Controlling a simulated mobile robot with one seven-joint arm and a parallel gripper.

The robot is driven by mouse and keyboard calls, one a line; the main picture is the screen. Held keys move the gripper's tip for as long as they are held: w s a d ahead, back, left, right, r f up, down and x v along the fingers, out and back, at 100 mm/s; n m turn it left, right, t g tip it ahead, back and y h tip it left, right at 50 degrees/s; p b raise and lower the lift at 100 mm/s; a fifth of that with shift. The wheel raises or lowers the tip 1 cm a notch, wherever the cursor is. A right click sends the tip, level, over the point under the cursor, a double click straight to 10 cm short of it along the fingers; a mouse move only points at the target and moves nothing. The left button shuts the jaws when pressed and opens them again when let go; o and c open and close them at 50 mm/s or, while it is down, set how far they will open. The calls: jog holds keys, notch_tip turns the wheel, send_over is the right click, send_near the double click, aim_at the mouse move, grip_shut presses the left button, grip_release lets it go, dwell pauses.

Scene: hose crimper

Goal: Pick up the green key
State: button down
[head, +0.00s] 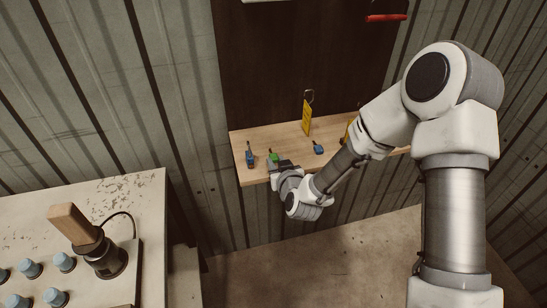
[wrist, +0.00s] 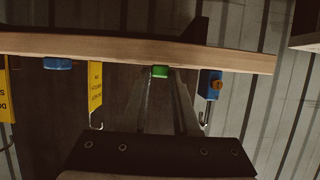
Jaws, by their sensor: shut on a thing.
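The green key (head: 273,157) is at the front edge of the wooden shelf (head: 286,138), with only its green part showing in the head view. In the wrist view the green key (wrist: 160,71) sits between the two fingertips, against the shelf edge. My gripper (wrist: 160,78) is shut on the green key. In the head view my gripper (head: 276,165) is at the shelf's front edge, and the key's lower part is hidden. I cannot tell whether the key still touches the shelf.
Another blue item (head: 318,147) lies to the right. A yellow tag (head: 306,118) stands upright behind. A bench (head: 140,190) with a wooden-handled tool (head: 88,240) is at lower left. Corrugated walls enclose the area.

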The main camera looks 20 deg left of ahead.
jog(key=shift+r, duration=0.5)
notch_tip(320, 180, up, 3)
jog(key=shift+r, duration=0.2)
jog(key=d+r+p, duration=0.1)
jog(key=d+r, duration=0.5)
jog(key=d, duration=0.5)
jog(key=shift+d+r, duration=0.3)
jog(key=shift+d, duration=0.05)
jog(key=shift+w+r, duration=0.1)
dwell(0.5)
